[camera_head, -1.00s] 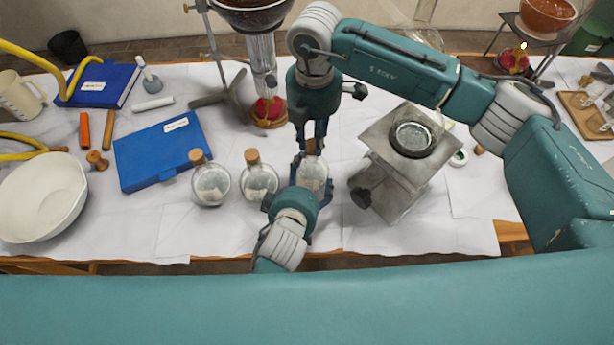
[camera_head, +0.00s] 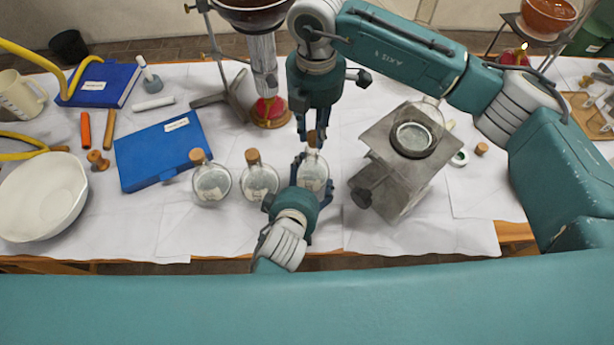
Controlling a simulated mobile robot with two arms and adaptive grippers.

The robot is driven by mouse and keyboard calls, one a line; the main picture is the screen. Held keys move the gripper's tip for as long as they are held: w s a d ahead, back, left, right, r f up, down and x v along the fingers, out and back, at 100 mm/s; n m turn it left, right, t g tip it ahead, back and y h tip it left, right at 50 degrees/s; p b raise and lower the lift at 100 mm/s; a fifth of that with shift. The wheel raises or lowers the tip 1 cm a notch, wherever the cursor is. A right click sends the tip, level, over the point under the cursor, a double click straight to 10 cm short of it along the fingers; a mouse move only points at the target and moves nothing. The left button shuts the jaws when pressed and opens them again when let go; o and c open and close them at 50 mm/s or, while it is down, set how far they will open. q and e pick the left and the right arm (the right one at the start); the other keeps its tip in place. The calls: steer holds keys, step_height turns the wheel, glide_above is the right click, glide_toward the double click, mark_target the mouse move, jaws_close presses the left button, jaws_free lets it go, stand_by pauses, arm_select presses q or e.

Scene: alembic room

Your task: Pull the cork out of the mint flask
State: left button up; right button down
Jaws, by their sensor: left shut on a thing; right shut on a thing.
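Three round glass flasks stand in a row on the white-covered table: a left one (camera_head: 211,185), a middle one (camera_head: 259,182) and a right one (camera_head: 314,172). The left and middle flasks have corks in their necks. I cannot read the labels to tell which is mint. My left gripper (camera_head: 312,180) is shut around the right flask from the near side and partly hides it. My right gripper (camera_head: 312,134) points down above this flask, shut on its cork (camera_head: 313,141). I cannot tell whether the cork is clear of the neck.
A grey metal stand (camera_head: 387,183) with a round ring on top is close to the right of the held flask. A blue box (camera_head: 160,152) and a white bowl (camera_head: 40,197) lie to the left.

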mark_target(314, 136)
arm_select(q)
steer(key=shift+r, duration=0.1)
arm_select(e)
steer(key=shift+r, duration=0.4)
arm_select(q)
steer(key=o, duration=1.5)
steer(key=shift+s, duration=0.25)
arm_select(e)
steer(key=shift+r, duration=0.25)
arm_select(q)
steer(key=shift+w+r+p+v, duration=0.15)
steer(key=shift+r+p+v, duration=0.15)
steer(key=shift+v, duration=1.8)
steer(key=shift+w+r+p+v, duration=0.25)
steer(key=shift+p+v, duration=0.1)
steer(key=shift+v, duration=1.7)
steer(key=shift+w+r+p+v, duration=0.1)
steer(key=shift+r+p+v, duration=0.2)
steer(key=shift+v, duration=1.8)
arm_select(e)
steer(key=shift+r, duration=1.75)
